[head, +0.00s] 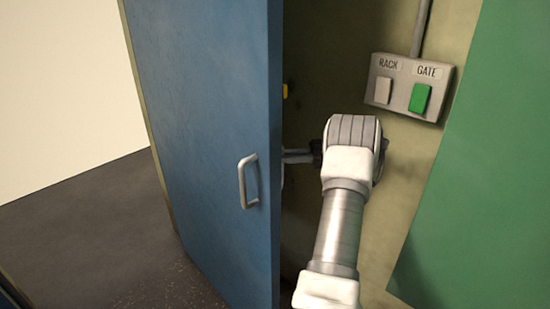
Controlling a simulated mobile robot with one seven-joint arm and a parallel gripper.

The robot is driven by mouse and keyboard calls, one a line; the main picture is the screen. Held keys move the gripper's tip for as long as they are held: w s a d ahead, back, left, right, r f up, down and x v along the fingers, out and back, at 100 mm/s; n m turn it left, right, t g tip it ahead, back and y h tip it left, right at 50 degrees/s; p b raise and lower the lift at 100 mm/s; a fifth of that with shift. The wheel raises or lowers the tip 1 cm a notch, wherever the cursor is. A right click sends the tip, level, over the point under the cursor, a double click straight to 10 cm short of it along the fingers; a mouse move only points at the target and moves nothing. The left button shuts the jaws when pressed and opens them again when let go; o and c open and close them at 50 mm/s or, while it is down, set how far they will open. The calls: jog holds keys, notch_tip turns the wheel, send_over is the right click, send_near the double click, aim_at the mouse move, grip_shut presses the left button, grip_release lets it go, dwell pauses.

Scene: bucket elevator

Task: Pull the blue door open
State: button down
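The blue door (205,130) stands ajar in the left middle of the head view, with a dark gap along its right edge. Its silver handle (248,181) is a vertical bar on the face toward me, near that edge. Nothing is holding the handle. My arm reaches up from the bottom right of centre and bends left toward the door's right edge. My gripper is hidden behind the door, so its fingers do not show.
A grey switch box (409,87) labelled RACK and GATE is on the wall right of my arm, with a grey switch and a green switch. A green panel (490,170) stands at the right. Dark floor (85,235) lies clear at the left.

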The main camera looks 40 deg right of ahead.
jog(key=shift+w+r, duration=0.2)
jog(key=shift+w, duration=0.05)
jog(key=c, duration=0.8)
grip_release()
jog(key=shift+f, duration=0.1)
jog(key=v, duration=0.7)
jog(key=shift+d+p, duration=0.2)
jog(key=shift+p, duration=0.15)
jog(key=shift+s, duration=0.1)
